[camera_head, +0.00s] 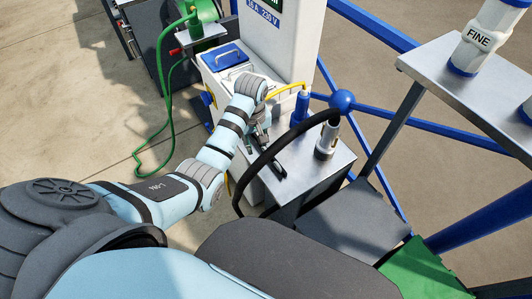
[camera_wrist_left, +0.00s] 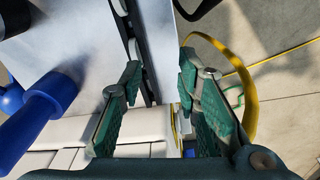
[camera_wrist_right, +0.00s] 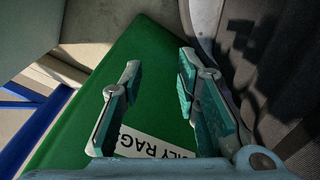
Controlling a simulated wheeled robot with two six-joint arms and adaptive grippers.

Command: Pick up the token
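I cannot make out a token in any view. My left gripper (camera_head: 262,142) is over the grey metal bench top (camera_head: 312,172), near a black strip (camera_head: 270,166). In the left wrist view my left gripper (camera_wrist_left: 159,80) is open, its green-padded fingers apart with nothing held; the black strip and a pale bench edge show beyond the fingers. My right gripper (camera_wrist_right: 158,70) is open and empty in the right wrist view, above a green lid (camera_wrist_right: 150,50) lettered with "RAGS". The right gripper is outside the head view.
A grey cylindrical fitting (camera_head: 327,140) and a blue plug (camera_head: 300,106) stand on the bench, with a black hose (camera_head: 268,150) arching across. A yellow cable (camera_wrist_left: 250,100) loops beside the left gripper. Blue rails (camera_head: 420,125) and a shelf with a "FINE" container (camera_head: 480,38) are at right.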

